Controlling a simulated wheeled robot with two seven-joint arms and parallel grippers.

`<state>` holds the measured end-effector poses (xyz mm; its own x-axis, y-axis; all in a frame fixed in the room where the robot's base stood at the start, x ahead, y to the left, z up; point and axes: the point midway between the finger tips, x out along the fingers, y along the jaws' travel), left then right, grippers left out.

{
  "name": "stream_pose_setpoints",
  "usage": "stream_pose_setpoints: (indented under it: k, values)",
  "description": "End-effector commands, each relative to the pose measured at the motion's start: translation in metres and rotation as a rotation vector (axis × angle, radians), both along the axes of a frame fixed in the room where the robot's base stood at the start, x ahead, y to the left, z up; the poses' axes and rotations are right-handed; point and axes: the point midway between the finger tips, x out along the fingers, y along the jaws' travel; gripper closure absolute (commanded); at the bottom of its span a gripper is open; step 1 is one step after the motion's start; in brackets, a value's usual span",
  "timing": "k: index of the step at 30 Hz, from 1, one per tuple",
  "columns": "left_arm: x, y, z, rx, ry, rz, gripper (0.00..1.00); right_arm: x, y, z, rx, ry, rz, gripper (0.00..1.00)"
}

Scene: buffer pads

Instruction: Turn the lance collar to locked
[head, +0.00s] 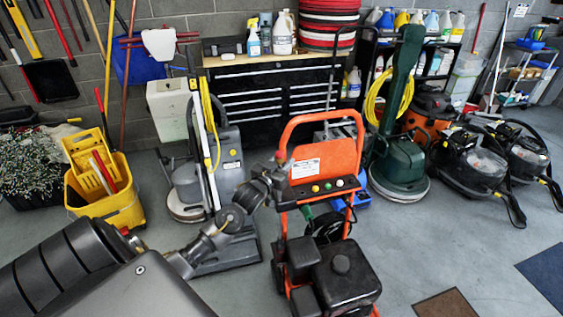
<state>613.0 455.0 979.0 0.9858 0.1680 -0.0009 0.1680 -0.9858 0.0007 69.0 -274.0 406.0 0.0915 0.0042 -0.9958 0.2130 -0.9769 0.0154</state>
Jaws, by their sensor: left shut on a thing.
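An orange-framed pressure washer (326,158) with a black engine (342,275) stands on the floor at the centre. My left arm comes in from the lower left. My left gripper (281,174) is at the left edge of this panel, shut on a small part there, which I take to be the lance collar. The gripper covers the collar, so its turned position and any marks are hidden. My right gripper is not in view.
A grey floor machine (222,165) stands behind my left arm, and a yellow mop bucket (121,207) is to the left. A green floor polisher (400,165) and black vacuums (468,160) stand to the right. Floor at the lower right is clear, with mats (446,304).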

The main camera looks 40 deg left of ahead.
Motion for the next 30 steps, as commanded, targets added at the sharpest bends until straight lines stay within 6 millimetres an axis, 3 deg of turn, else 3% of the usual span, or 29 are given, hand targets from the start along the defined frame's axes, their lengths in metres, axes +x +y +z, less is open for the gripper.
stream_pose_setpoints:
  k: [11,12,16,26,30]
  values:
    - [0.000,0.000,0.000,0.001,-0.001,-0.006,0.85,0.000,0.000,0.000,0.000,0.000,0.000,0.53]
    - [0.000,0.000,0.000,0.001,-0.001,-0.006,0.59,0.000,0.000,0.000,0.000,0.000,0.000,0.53]
    - [0.000,0.000,0.000,0.001,-0.001,-0.006,0.42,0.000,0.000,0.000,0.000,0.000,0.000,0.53]
    - [-0.002,-0.001,0.000,0.001,-0.001,-0.005,0.41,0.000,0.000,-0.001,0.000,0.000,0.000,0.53]
    - [-0.018,-0.004,-0.002,0.001,-0.001,-0.007,0.41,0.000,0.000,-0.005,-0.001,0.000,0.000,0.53]
